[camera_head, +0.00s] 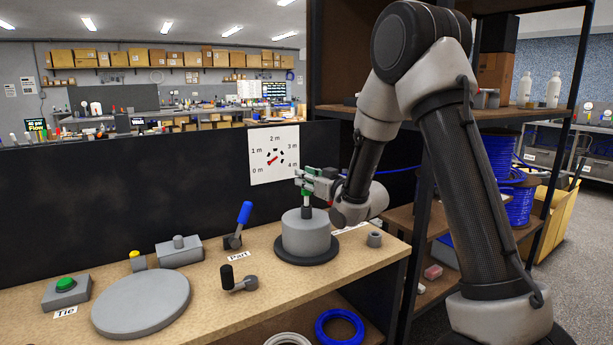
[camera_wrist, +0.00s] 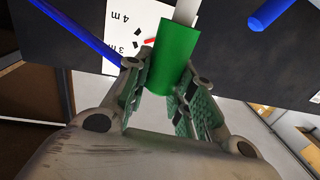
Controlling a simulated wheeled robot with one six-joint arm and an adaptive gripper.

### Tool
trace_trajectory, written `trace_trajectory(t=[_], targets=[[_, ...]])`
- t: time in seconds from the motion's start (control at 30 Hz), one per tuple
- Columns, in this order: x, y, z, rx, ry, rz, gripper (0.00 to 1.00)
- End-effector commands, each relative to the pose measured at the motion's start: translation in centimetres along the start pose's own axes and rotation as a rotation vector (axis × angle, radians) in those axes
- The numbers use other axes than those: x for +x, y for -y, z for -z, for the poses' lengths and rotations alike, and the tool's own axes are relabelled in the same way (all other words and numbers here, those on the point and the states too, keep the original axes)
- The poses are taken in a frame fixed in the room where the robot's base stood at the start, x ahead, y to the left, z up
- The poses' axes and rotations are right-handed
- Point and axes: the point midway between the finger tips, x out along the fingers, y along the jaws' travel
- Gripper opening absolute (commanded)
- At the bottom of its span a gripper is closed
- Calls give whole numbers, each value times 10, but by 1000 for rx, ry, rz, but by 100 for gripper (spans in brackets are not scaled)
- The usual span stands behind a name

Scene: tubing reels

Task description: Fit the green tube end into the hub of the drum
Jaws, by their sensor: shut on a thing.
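The drum (camera_head: 306,238) is a grey cylinder on a black round base at the right end of the bench. Its dark hub (camera_head: 307,213) stands up at the middle of the top. My gripper (camera_head: 308,182) is above the drum and shut on the green tube end. In the wrist view the green tube end (camera_wrist: 174,62) is a thick green cylinder between the fingers (camera_wrist: 172,85), with a pale narrower piece beyond it. The drum is not seen in the wrist view.
A blue-handled lever (camera_head: 243,218), a black-handled crank (camera_head: 236,279), a flat grey disc (camera_head: 142,302) and a green button box (camera_head: 66,290) stand on the bench to the left. A metre dial (camera_head: 274,155) hangs behind. A shelf post (camera_head: 415,230) is close on the right.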

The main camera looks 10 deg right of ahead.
Motion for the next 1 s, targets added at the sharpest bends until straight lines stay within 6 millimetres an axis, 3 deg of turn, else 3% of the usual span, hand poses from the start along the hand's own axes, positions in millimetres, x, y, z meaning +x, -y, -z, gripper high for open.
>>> trace_trajectory(t=[1.0], targets=[[0, 0, -31, 0, 0, 0, 0]])
